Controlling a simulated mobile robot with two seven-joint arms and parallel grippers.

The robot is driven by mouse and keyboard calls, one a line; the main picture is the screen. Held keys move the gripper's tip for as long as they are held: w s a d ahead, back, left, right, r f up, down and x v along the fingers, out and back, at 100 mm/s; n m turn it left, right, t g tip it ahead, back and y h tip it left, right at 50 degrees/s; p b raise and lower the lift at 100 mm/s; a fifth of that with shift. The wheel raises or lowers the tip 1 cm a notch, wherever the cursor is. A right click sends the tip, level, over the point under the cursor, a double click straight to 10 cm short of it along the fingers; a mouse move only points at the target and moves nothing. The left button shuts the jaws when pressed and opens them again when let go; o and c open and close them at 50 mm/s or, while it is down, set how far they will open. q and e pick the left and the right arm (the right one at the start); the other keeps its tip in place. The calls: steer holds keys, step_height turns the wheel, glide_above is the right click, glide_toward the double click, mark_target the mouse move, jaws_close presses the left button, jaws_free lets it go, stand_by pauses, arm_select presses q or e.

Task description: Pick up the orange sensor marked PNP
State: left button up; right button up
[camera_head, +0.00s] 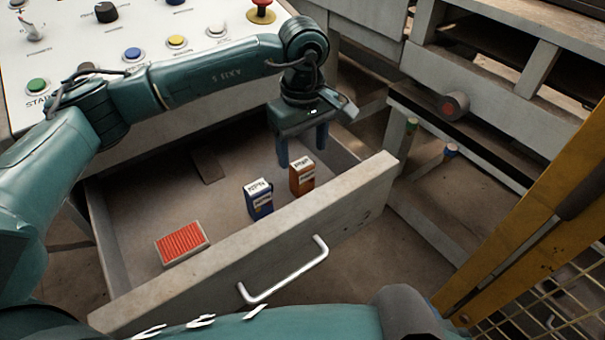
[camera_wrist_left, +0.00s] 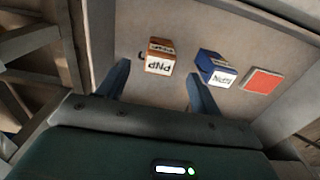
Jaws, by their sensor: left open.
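The orange sensor (camera_head: 302,178) stands upright in the open drawer, near its front wall. In the left wrist view the orange sensor (camera_wrist_left: 160,57) shows its white top marked PNP. A blue sensor (camera_head: 259,200) with a white top stands to its left; it also shows in the left wrist view (camera_wrist_left: 214,68). My left gripper (camera_head: 302,150) is above the drawer, just behind and above the orange sensor, pointing down. It is open and empty; in the left wrist view its fingers (camera_wrist_left: 157,80) stand apart, with the orange sensor beyond them. My right gripper is not seen.
A red ribbed block (camera_head: 182,243) lies in the drawer's left part. The drawer's front wall (camera_head: 250,240) carries a metal handle (camera_head: 285,272). A control panel (camera_head: 160,75) overhangs the back. A yellow frame (camera_head: 530,200) stands at right.

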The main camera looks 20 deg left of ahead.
mark_target(302, 164)
arm_select(q)
step_height(302, 164, down, 7)
steer(key=shift+w+a+f+p, duration=0.1)
steer(key=shift+f+p, duration=0.05)
steer(key=shift+p, duration=0.15)
steer(key=shift+c, duration=0.4)
steer(key=c, duration=1)
